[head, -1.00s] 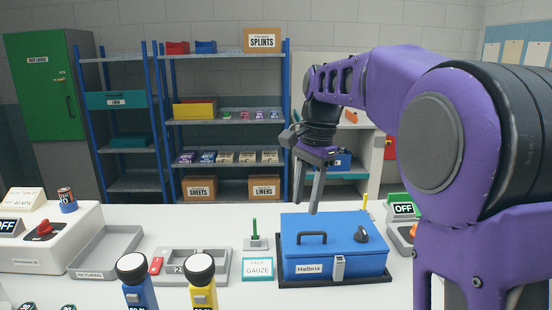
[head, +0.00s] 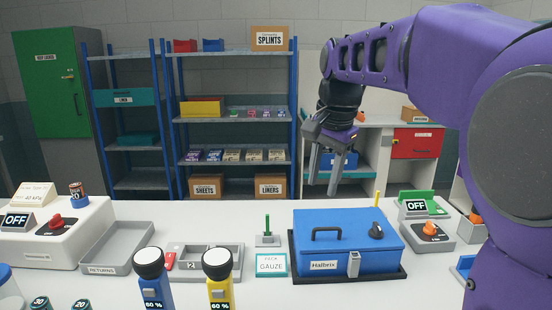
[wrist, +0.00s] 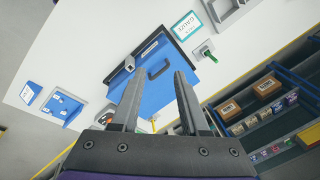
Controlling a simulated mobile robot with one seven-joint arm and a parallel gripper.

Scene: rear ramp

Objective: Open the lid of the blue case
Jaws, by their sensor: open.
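The blue case (head: 350,236) stands on a black tray on the white table, right of centre in the head view, with its lid shut. My gripper (head: 322,190) is open and empty, above and behind the case, pointing down. In the wrist view, the case (wrist: 140,100) lies ahead of and partly behind my open fingers (wrist: 158,80), clear of them.
A GAUZE sign (head: 271,265) and a green peg on a stand (head: 267,232) are left of the case. Two flashlights (head: 219,280) stand in front. Shelves line the back.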

